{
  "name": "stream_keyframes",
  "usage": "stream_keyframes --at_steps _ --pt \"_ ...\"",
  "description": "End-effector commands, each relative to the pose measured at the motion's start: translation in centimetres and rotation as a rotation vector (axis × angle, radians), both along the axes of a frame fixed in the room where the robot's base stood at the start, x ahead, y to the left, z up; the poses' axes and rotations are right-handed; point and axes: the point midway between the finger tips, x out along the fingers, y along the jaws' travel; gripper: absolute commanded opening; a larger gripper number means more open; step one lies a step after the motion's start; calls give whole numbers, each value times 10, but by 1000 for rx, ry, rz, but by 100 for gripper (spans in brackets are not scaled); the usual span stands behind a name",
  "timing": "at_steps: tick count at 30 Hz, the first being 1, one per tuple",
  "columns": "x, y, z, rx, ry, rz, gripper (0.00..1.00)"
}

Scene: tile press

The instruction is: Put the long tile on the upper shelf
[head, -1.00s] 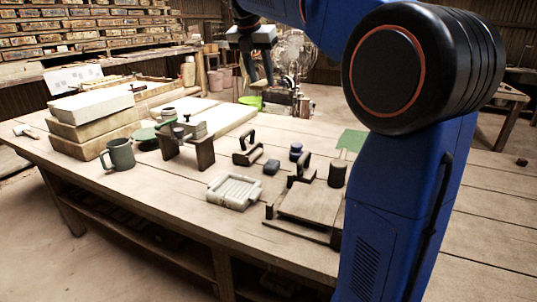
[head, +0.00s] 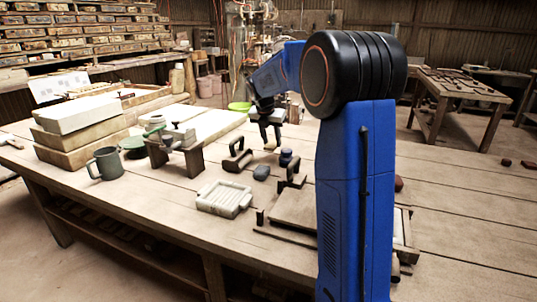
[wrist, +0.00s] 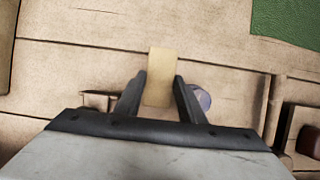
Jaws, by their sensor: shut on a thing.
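My gripper (head: 268,128) is over the far middle of the workbench, fingers pointing down. In the wrist view my gripper (wrist: 161,90) is shut on a tan, flat, oblong tile (wrist: 160,68), which sticks out past the fingertips. In the head view only a small pale end of the tile (head: 270,147) shows below the fingers. I cannot tell if it touches the bench. A rack of shelves (head: 90,38) full of tiles or bricks stands at the back left; which of its boards is the upper shelf is unclear.
The workbench (head: 150,215) holds a grey mug (head: 106,163), stacked slabs (head: 80,115), a small press (head: 175,150), a pale ribbed tray (head: 224,198) and a dark blue knobbed piece (head: 286,157). A green sheet (wrist: 290,20) lies at the wrist view's upper right. The bench's front left is clear.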

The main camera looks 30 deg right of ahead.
Motion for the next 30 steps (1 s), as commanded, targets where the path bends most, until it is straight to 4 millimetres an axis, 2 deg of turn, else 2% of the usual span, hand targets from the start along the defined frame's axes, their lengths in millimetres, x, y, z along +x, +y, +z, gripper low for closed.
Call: stream_keyframes --at_steps 3,8,16,28,29,30 --pt "0 0 -13 0 2 1 11" --pt "0 0 -21 -1 1 1 11" --pt "0 0 -52 -1 1 1 11" --pt "0 0 -57 -1 1 1 11" --pt "0 0 -57 -1 1 1 40" --pt "0 0 -57 -1 1 1 43"
